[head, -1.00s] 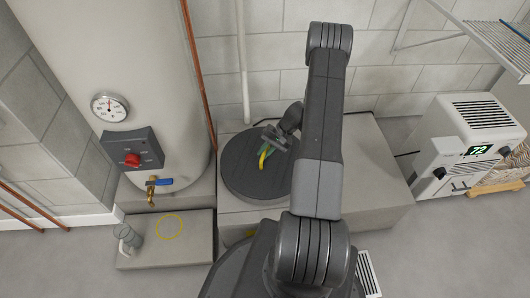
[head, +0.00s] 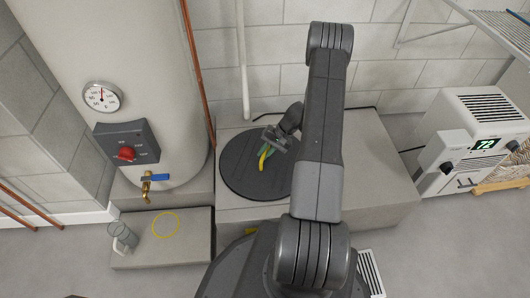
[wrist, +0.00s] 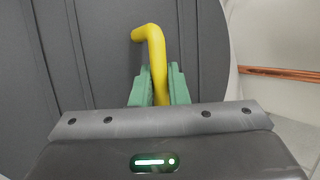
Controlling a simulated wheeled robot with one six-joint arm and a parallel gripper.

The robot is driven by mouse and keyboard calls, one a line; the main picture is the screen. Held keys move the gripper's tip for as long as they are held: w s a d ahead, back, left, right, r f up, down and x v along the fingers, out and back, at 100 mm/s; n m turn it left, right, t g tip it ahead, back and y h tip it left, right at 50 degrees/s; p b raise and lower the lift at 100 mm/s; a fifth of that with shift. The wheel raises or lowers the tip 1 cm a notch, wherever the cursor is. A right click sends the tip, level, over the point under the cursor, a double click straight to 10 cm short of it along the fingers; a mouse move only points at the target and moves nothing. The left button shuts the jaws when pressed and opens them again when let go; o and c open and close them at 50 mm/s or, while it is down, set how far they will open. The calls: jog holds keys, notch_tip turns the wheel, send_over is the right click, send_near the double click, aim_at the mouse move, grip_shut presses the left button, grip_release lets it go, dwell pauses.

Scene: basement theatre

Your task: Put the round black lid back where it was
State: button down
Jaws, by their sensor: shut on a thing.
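The round black lid (head: 240,178) is over the left part of the grey concrete block's top (head: 372,165). It looks about level; I cannot tell whether it rests on the block or hangs just above it. Its bent yellow handle (head: 263,160) stands up near its middle. My gripper (head: 269,150) is above the lid, its green fingers shut on the handle. The wrist view shows the fingers (wrist: 158,88) on both sides of the handle (wrist: 154,50), with the dark grooved lid (wrist: 85,65) behind. Whatever is under the lid is hidden.
A water heater (head: 150,60) with a gauge and a red knob stands left. A low slab (head: 190,240) below it bears a yellow ring mark (head: 166,225) and a clear glass (head: 122,237). A copper pipe (head: 196,75) rises beside the heater. A white dehumidifier (head: 480,130) stands right.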

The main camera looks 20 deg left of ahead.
jog(key=shift+f, duration=0.45)
jog(key=c, duration=1.3)
grip_release()
jog(key=p+v, duration=0.5)
jog(key=v, duration=0.8)
jog(key=shift+w+d+r, duration=0.15)
jog(key=shift+d+r, duration=0.05)
jog(key=shift+r, duration=0.1)
jog(key=b+x, duration=0.5)
jog(key=x, duration=0.9)
jog(key=shift+r, duration=0.4)
